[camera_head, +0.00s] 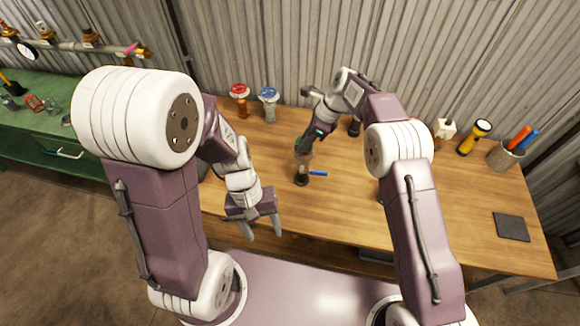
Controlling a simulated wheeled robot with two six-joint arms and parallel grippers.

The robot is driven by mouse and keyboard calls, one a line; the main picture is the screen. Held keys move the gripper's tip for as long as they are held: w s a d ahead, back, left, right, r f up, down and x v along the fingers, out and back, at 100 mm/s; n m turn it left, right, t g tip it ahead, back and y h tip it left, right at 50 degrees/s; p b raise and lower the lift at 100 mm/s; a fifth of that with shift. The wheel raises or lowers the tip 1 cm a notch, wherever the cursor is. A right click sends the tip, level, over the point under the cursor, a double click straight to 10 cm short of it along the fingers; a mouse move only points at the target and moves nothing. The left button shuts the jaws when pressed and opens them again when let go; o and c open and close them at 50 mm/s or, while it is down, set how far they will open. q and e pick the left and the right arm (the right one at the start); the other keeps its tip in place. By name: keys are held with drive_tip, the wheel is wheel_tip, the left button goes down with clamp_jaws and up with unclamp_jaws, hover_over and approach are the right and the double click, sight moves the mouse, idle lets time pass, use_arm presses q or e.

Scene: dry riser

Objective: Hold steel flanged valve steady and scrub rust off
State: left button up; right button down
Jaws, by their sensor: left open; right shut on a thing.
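The steel flanged valve (302,167) appears to stand upright near the middle of the wooden bench, with a brownish body, a dark round base and a blue lever pointing right. My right gripper (313,134) is directly above it, shut on a small green and dark tool (308,142). The tool's lower end overlaps the valve's top; I cannot tell whether they touch. My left gripper (263,228) is open and empty, at the bench's front edge, in front and left of the valve. Rust on the valve is too small to make out.
A red-wheeled valve (239,100) and a blue-wheeled valve (268,103) stand at the back. A yellow flashlight (474,137), a cup of markers (505,155) and a dark pad (512,227) are on the right. The bench (345,215) is clear in front of the steel valve.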

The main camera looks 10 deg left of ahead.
use_arm(q)
drive_tip(key=s+d+n+g+h, duration=0.2)
drive_tip(key=d+n+h, duration=0.4)
drive_tip(key=d, duration=0.3)
use_arm(e)
drive_tip(key=shift+w, duration=0.1)
use_arm(q)
drive_tip(key=w+d+n+t+h, duration=0.4)
drive_tip(key=w+d+n+h, duration=0.1)
drive_tip(key=w+n, duration=0.15)
drive_tip(key=n+t+y, duration=0.8)
drive_tip(key=n+t, duration=0.4)
drive_tip(key=n, duration=0.3)
approach(302, 167)
drive_tip(key=w+d+f, duration=0.1)
drive_tip(key=w+f, duration=0.2)
drive_tip(key=w+d+f, duration=0.1)
drive_tip(key=w+f, duration=0.2)
drive_tip(key=w+d+f, duration=0.1)
drive_tip(key=w+f, duration=0.2)
drive_tip(key=w, duration=0.1)
drive_tip(key=shift+d, duration=0.2)
clamp_jaws()
